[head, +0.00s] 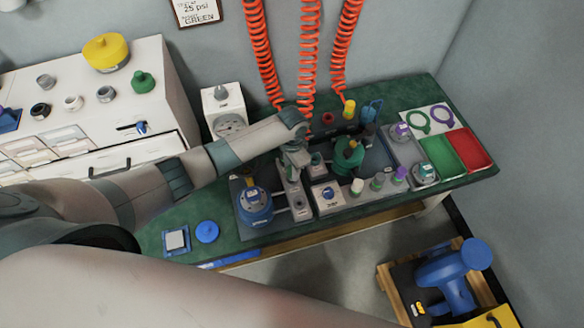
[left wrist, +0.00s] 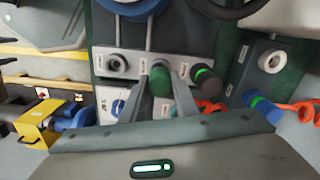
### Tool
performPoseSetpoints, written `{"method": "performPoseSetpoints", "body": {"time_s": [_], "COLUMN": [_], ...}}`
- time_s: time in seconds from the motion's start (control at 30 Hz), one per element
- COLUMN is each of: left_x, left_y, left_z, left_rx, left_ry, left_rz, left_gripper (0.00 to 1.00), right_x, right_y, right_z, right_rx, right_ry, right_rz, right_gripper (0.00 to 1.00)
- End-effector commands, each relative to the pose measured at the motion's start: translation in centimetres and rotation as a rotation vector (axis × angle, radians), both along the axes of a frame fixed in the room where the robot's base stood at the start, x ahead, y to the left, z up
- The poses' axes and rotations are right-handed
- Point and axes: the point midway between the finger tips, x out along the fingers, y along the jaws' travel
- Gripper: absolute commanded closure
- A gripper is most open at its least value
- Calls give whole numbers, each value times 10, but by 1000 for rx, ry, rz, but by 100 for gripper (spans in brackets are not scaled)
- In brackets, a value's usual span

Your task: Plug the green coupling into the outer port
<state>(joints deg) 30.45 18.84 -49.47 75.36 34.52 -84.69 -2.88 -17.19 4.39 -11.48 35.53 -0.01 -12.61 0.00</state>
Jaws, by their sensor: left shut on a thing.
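My left gripper (head: 297,153) is over the port block on the green bench. In the left wrist view, its fingers (left wrist: 163,82) are shut on the green coupling (left wrist: 160,76). The coupling is in line with the middle of a row of ports, and its grey end faces the block. I cannot tell whether it is seated. At the left of that row is an open grey ring port (left wrist: 117,63). At the right is a black plug with a green band (left wrist: 205,77). The port labels are too small to read. My right gripper is not in view.
Orange coiled hoses (head: 309,60) hang behind the bench. A blue valve body (head: 254,206) stands left of the port block; a green fitting (head: 348,152) stands right of it. Green (head: 440,155) and red (head: 468,148) trays lie at the right.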

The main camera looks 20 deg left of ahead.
Motion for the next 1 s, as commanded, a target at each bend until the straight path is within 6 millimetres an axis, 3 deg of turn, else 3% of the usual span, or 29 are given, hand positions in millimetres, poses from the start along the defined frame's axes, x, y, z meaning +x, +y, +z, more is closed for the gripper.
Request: {"method": "performPoseSetpoints", "body": {"time_s": [0.87,0.9,0.97,1.0], "left_x": [0,0,0,0], "left_y": [0,0,0,0], "left_z": [-15,-14,-14,-14], "left_rx": [0,-1,-1,-1], "left_ry": [0,-1,-1,-1], "left_rz": [0,0,0,0], "left_gripper": [97,66,52,51], "right_x": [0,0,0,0], "right_y": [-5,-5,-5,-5], "right_z": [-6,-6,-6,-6], "right_rx": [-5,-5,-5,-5], "right_ry": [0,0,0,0], "right_rz": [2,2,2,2], "right_gripper": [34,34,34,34]}}
